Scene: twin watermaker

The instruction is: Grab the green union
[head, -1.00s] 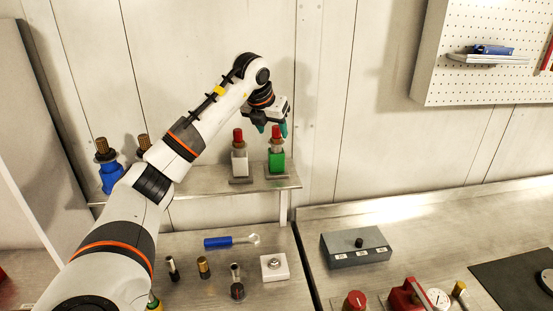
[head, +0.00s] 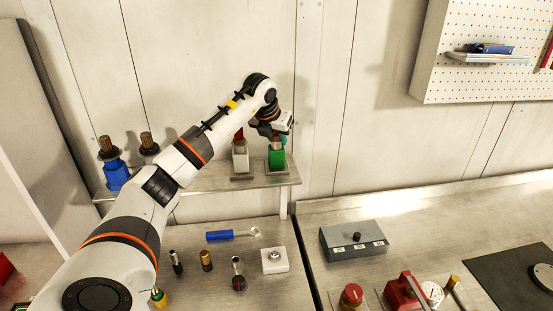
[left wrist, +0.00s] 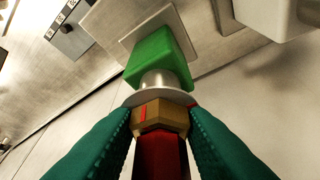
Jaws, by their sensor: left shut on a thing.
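The green union (head: 276,159) stands upright on its base plate at the right end of the raised shelf (head: 215,179). In the left wrist view its green block (left wrist: 160,60) shows below a silver collar, a brass hex nut and a red top. My left gripper (head: 277,138) is over its top in the head view. In the left wrist view the teal fingers (left wrist: 160,125) are shut on the brass nut from both sides. The red top is partly hidden by the gripper in the head view. My right gripper is not in view.
A white union with a red top (head: 240,158) stands just left of the green one. A blue union (head: 115,174) stands at the shelf's left end. A grey box (head: 354,242) sits on the right bench.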

